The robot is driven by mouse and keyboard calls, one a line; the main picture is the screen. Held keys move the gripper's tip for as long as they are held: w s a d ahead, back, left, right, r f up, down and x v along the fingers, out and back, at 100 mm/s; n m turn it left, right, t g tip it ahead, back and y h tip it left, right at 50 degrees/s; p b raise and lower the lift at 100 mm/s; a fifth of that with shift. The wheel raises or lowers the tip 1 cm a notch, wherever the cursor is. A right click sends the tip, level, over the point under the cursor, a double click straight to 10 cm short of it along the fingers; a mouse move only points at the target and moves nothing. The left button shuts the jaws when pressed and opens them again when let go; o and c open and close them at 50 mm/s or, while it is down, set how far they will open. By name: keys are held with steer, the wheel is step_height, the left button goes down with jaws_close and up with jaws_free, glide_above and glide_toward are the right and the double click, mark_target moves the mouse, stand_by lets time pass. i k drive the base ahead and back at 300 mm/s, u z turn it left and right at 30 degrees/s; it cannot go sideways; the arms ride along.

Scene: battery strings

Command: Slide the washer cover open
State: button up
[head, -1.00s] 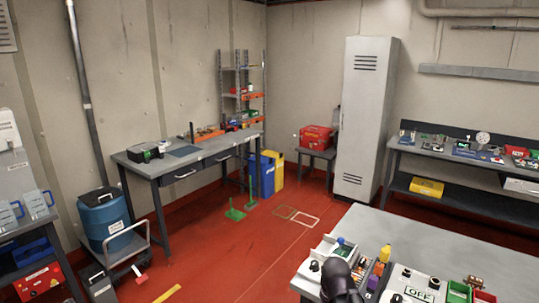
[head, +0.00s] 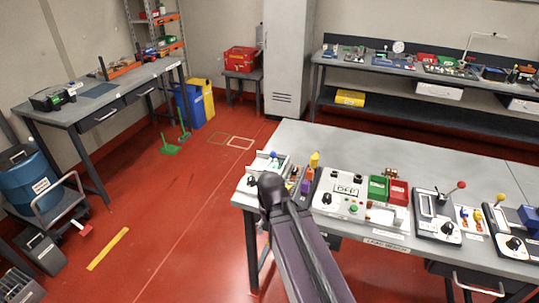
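I cannot make out for certain which part is the washer cover. Small devices stand along the front of the near grey bench (head: 430,165). A white panel marked OFF (head: 340,200) has black knobs and a green button, with a green bin (head: 377,188) and a red bin (head: 398,192) at its right. A pale unit with a black knob (head: 253,181) stands at the bench's left end, partly behind my dark arm. My gripper's fingers cannot be made out; only arm links show in front of the bench's left end.
More devices with levers (head: 437,215) line the bench to the right. A back bench (head: 420,100) holds several small items. A blue drum (head: 25,180) on a cart stands at the left. The red floor between cart and near bench is mostly clear.

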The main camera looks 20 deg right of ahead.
mark_target(273, 154)
steer(key=k, duration=1.3)
steer(key=z, duration=0.45)
steer(key=i, duration=1.55)
steer(key=u, duration=0.45)
